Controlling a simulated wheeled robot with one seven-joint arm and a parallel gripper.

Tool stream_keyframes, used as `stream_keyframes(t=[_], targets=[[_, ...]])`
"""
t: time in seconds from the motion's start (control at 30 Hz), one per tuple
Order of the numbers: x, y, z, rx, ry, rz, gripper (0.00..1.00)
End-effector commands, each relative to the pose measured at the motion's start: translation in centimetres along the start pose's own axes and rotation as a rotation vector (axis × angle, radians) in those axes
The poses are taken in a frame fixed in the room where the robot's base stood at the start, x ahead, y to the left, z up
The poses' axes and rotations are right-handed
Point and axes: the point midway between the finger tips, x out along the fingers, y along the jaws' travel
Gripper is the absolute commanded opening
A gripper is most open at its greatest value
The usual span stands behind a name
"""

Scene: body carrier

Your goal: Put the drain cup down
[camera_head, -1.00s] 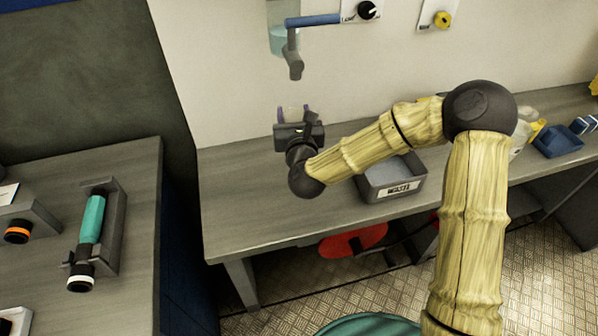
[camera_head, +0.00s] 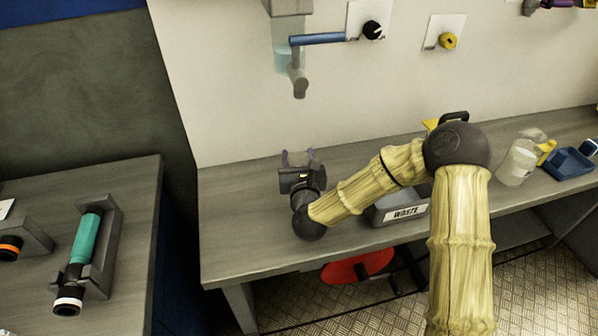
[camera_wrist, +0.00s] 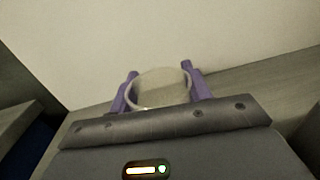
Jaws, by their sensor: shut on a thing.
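My gripper (camera_head: 298,156) is at the left part of the grey bench (camera_head: 240,235), with its purple fingers pointing toward the wall. It is shut on the drain cup, a clear, see-through cup whose round rim (camera_wrist: 160,72) shows between the two fingers in the wrist view. The cup looks upright. In the head view the cup is faint and mostly hidden behind the gripper body. Its bottom is hidden, so I cannot tell whether it touches the bench.
A tap spout (camera_head: 299,82) with a blue lever (camera_head: 318,39) hangs on the wall above. A grey waste bin (camera_head: 404,213) stands right of my gripper, partly behind my arm. A bottle (camera_head: 518,160) and a blue tray (camera_head: 568,163) are farther right. The bench left of my gripper is clear.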

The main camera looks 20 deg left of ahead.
Motion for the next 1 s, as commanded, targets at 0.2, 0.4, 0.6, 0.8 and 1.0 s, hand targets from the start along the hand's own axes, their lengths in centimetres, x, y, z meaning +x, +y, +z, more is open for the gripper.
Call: stream_keyframes(t=[0.2,0.4,0.6,0.8,1.0], targets=[[0.0,0.0,-0.2,0.001,-0.002,-0.001,0.26],[0.0,-0.1,-1.0,0.000,0.000,-0.003,0.26],[0.0,-0.1,-3.7,0.001,0.001,-0.002,0.26],[0.0,-0.1,-4.0,0.001,-0.002,-0.002,0.26],[0.0,-0.2,-4.3,0.001,-0.001,-0.002,0.26]])
